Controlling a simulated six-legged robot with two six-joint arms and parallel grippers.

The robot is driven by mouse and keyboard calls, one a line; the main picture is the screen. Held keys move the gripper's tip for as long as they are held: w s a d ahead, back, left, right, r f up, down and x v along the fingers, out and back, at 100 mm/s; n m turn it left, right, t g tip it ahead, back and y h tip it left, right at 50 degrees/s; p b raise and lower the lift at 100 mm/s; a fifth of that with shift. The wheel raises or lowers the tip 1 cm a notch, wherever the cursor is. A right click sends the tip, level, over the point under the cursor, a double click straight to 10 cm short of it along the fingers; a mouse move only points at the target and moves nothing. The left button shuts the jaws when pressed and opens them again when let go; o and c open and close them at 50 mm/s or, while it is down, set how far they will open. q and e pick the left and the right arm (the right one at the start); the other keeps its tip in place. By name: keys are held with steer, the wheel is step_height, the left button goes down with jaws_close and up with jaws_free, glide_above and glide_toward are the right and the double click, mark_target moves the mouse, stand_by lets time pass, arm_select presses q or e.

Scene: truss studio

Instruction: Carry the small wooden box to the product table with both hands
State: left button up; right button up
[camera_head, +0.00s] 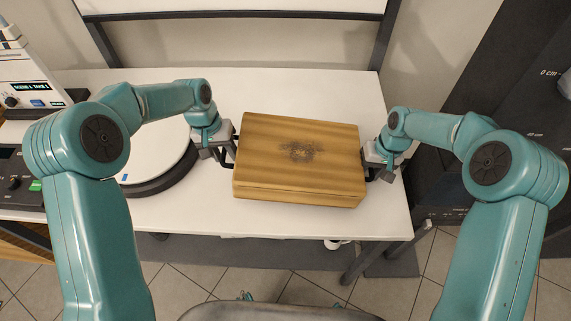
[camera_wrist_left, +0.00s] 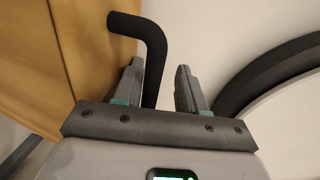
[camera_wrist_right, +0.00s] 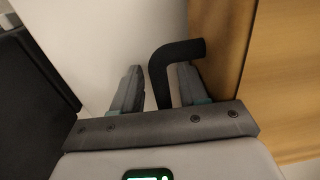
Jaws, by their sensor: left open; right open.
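The small wooden box (camera_head: 300,158) is closed, with a dark ornament on its lid, and sits on the white table (camera_head: 300,88). It has a black handle on each side. My left gripper (camera_head: 227,150) is at the box's left side, open, with the left handle (camera_wrist_left: 150,45) between its fingers in the left wrist view. My right gripper (camera_head: 376,170) is at the right side, open, with the right handle (camera_wrist_right: 160,75) between its fingers in the right wrist view. Neither gripper is closed on a handle. The box's underside is hidden.
A round white turntable (camera_head: 150,160) with a dark rim stands left of the box, close to my left gripper. Devices with knobs and labels (camera_head: 28,95) stand at the far left. A dark panel with cm marks (camera_head: 500,90) stands at the right. The table behind the box is clear.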

steer(key=shift+s+f, duration=0.1)
steer(key=shift+d+r, duration=0.2)
steer(key=shift+r, duration=0.1)
arm_select(q)
steer(key=r, duration=0.3)
steer(key=shift+a, duration=0.3)
arm_select(e)
step_height(320, 180, up, 12)
steer(key=d, duration=0.1)
steer(key=shift+d, duration=0.3)
arm_select(q)
steer(key=shift+f, duration=0.1)
arm_select(e)
steer(key=shift+w+f, duration=0.15)
steer(key=shift+w, duration=0.05)
